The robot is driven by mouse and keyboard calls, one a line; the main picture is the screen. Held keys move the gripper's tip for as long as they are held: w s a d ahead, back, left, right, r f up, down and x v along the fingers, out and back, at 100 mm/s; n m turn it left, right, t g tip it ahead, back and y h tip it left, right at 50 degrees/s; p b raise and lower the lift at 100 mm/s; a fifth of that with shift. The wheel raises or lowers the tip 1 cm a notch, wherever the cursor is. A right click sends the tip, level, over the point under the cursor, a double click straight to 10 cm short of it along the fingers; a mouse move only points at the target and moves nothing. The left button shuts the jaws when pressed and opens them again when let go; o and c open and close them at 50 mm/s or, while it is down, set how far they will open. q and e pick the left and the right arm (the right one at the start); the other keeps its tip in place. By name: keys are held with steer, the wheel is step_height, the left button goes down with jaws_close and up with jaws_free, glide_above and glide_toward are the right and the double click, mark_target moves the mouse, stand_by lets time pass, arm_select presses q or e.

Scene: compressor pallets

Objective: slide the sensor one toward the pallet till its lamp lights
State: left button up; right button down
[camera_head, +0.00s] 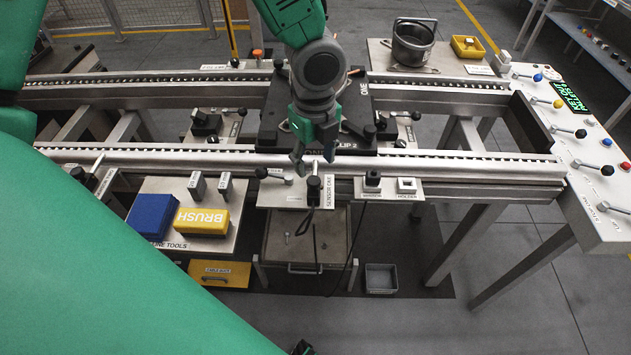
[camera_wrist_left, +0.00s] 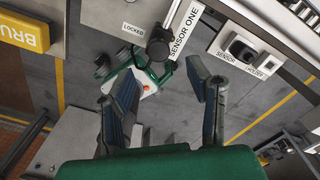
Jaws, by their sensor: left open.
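Sensor one (camera_head: 314,190) is a dark upright block with a cable, on a pale plate labelled SENSOR ONE at the near conveyor rail. Its dark round end (camera_wrist_left: 158,48) and label show in the left wrist view. The dark pallet (camera_head: 272,125), marked ONE, sits across the rails behind it, partly hidden by my arm. My left gripper (camera_head: 315,158) is open and empty, pointing down just above and behind the sensor; its fingertips also show in the left wrist view (camera_wrist_left: 160,82), with the sensor beyond them. I cannot make out a lit lamp.
Left of the sensor are a blue block (camera_head: 152,216) and a yellow BRUSH block (camera_head: 202,221) on a tray. A socket plate (camera_head: 406,186) is to its right. A control panel (camera_head: 572,135) with levers stands at the right.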

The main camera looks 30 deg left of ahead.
mark_target(314, 180)
arm_select(q)
step_height(314, 180, down, 7)
steer(key=shift+a+r+b, duration=0.1)
steer(key=shift+b, duration=0.25)
